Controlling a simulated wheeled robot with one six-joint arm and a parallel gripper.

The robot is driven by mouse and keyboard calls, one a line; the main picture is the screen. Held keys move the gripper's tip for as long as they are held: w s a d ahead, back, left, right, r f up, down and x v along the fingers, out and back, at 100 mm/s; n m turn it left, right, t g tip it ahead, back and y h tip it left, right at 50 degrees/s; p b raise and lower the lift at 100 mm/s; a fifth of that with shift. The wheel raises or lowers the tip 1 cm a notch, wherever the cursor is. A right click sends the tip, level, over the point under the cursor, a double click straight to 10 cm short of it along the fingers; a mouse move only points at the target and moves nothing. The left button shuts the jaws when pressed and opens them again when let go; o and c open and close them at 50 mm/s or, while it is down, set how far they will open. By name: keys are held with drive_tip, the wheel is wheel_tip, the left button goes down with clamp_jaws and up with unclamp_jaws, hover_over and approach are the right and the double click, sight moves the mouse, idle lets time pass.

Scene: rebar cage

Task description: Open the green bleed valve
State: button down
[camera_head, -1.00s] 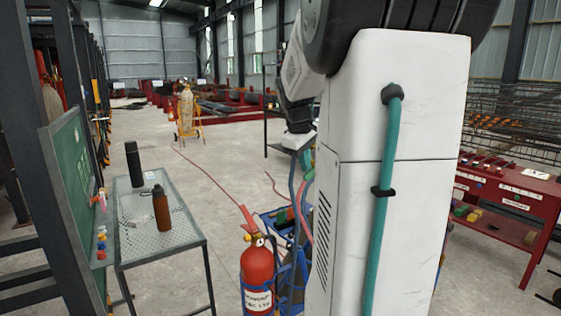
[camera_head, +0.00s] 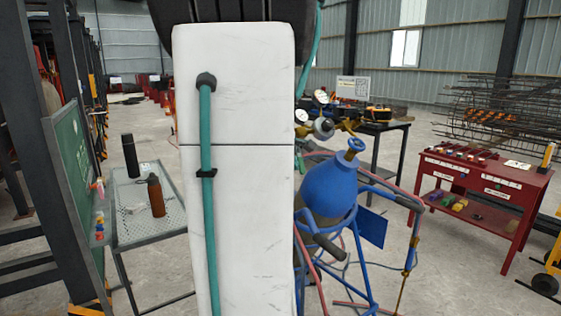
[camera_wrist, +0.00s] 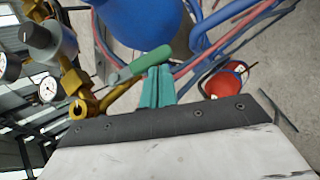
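The green bleed valve lever (camera_wrist: 140,65) shows in the wrist view, slanting up to the right from brass pipework (camera_wrist: 88,100). My gripper (camera_wrist: 159,70) has its two teal fingers side by side with hardly a gap, so it looks shut. Its fingertips are just below the lever's right end; I cannot tell whether they touch it. Nothing shows between the fingers. In the head view, my white arm hides the gripper and the lever. The blue gas cylinder (camera_head: 329,188) leans on its blue cart there, with regulator gauges (camera_head: 302,116) above it.
Blue and red hoses (camera_wrist: 228,25) run close to the fingers in the wrist view. In the head view, a mesh table (camera_head: 150,228) is left and a red workbench (camera_head: 478,205) right, with open floor between cart and bench.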

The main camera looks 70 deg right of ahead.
drive_tip(key=shift+s+d+f, duration=0.1)
drive_tip(key=shift+s+f, duration=0.3)
drive_tip(key=shift+s, duration=0.2)
idle(0.3)
